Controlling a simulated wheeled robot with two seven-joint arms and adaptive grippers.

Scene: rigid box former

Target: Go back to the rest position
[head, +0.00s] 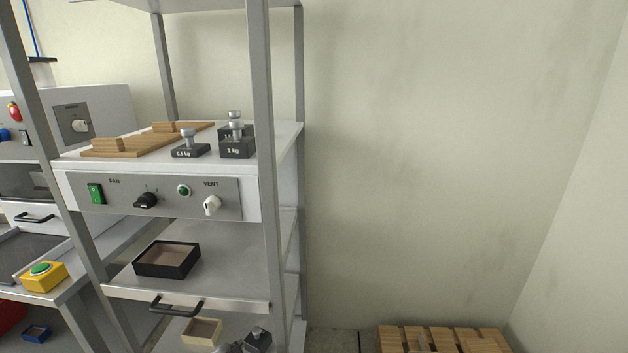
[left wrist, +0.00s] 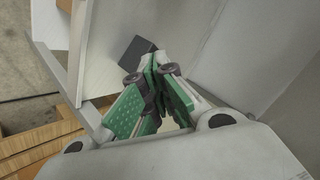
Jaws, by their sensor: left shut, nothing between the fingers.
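My left gripper (left wrist: 155,85) shows in the left wrist view with its green-padded fingers closed together and nothing between them. A dark block (left wrist: 136,52) lies just beyond the fingertips on a pale surface; I cannot tell whether they touch. In the head view, a dark weight with a knob (head: 257,339) sits on the lowest visible shelf at the bottom edge. Grey and dark parts beside it are cut off by the frame, and I cannot tell if they are my gripper. My right gripper is in neither view.
A metal rack holds weights (head: 237,148) and wooden boards (head: 135,145) on top, a control panel (head: 152,196), a black tray (head: 167,260) and a beige box (head: 202,331). A yellow button box (head: 42,276) stands left. A wooden pallet (head: 440,339) lies right, below bare wall.

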